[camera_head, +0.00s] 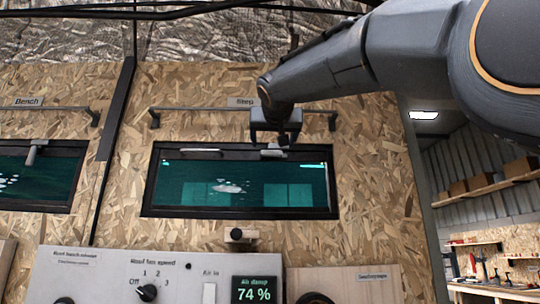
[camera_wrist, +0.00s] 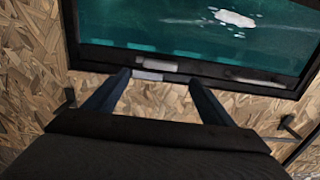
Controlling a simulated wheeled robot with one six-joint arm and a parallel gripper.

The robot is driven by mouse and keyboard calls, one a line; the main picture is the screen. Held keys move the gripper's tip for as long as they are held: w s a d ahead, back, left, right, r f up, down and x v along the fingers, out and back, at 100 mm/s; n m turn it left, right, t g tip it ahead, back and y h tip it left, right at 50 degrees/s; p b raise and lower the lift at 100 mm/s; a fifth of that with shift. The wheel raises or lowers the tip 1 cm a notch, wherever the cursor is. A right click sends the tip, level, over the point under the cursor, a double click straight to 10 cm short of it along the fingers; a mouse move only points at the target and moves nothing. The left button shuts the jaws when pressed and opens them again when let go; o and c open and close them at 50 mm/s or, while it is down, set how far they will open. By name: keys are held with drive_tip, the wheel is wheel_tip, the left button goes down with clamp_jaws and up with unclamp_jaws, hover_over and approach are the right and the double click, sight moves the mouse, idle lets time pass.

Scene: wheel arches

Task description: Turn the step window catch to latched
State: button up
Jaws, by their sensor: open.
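The step window (camera_head: 240,212) is a dark-framed pane in the chipboard wall, below the label "Step" (camera_head: 240,101). Its catch (camera_head: 272,153) is a small pale piece on the top frame, right of centre. The catch also shows in the wrist view (camera_wrist: 148,76), where the window appears at the top of the picture. My gripper (camera_head: 276,139) is just above the catch in the head view. In the wrist view my gripper (camera_wrist: 159,79) has its fingers apart and empty, with the catch between the tips, nearer the left finger. I cannot tell whether they touch.
A rail (camera_head: 200,108) on brackets runs above the window, close to my gripper. The bench window (camera_head: 35,178) with its own catch (camera_head: 34,152) is at the left. A knob (camera_head: 240,235) and a control panel (camera_head: 110,270) are below. Shelves (camera_head: 490,185) stand at the right.

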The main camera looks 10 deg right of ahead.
sight(271, 152)
drive_tip(key=w+p, duration=0.1)
drive_tip(key=w, duration=0.2)
drive_tip(key=w+d+p, duration=0.1)
drive_tip(key=w+p, duration=0.1)
drive_tip(key=w, duration=0.1)
drive_tip(key=shift+w+d+f, duration=0.1)
drive_tip(key=shift+w+d, duration=0.05)
drive_tip(key=shift+w, duration=0.25)
drive_tip(key=shift+c, duration=0.3)
drive_tip(key=c, duration=1)
